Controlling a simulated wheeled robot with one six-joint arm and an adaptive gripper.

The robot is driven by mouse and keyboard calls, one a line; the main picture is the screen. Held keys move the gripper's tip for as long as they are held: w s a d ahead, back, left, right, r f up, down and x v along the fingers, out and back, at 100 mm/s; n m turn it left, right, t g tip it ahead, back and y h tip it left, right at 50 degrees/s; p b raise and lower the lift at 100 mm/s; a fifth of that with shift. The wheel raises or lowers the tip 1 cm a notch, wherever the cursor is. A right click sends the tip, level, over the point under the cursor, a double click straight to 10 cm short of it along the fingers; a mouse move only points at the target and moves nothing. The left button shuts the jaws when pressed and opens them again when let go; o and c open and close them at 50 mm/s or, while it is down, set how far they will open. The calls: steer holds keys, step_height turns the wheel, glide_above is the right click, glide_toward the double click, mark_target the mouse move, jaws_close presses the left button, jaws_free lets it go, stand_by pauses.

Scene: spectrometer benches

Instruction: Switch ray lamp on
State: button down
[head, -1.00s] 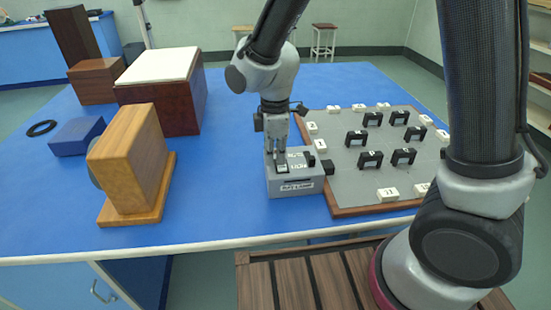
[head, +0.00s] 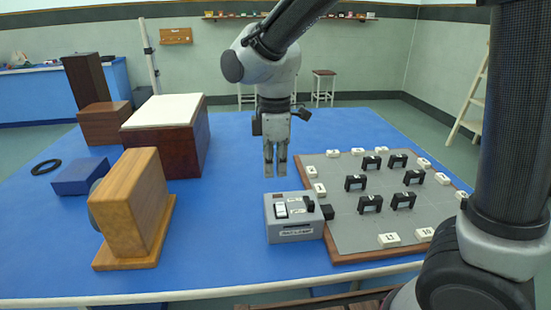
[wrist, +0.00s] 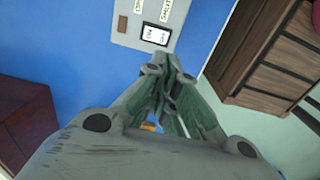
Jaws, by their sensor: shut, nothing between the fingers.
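The ray lamp, a small grey box (head: 295,231) with a front label too small to read surely, stands on the blue bench beside a grey board. A white rocker switch (head: 281,210) and a black knob (head: 309,204) are on its top. I cannot tell which side of the rocker is down. My gripper (head: 275,175) is shut and empty, pointing down above and behind the box, clear of it. Its fingers (wrist: 170,65) also show in the wrist view.
The grey board (head: 350,228) with black arches and white number blocks lies right of the lamp. A wooden block on a base (head: 140,200), a blue box (head: 80,177) and a white-topped box (head: 165,112) stand left. The bench between is clear.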

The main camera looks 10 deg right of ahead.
steer(key=shift+s+r, duration=0.2)
steer(key=shift+r, duration=1.1)
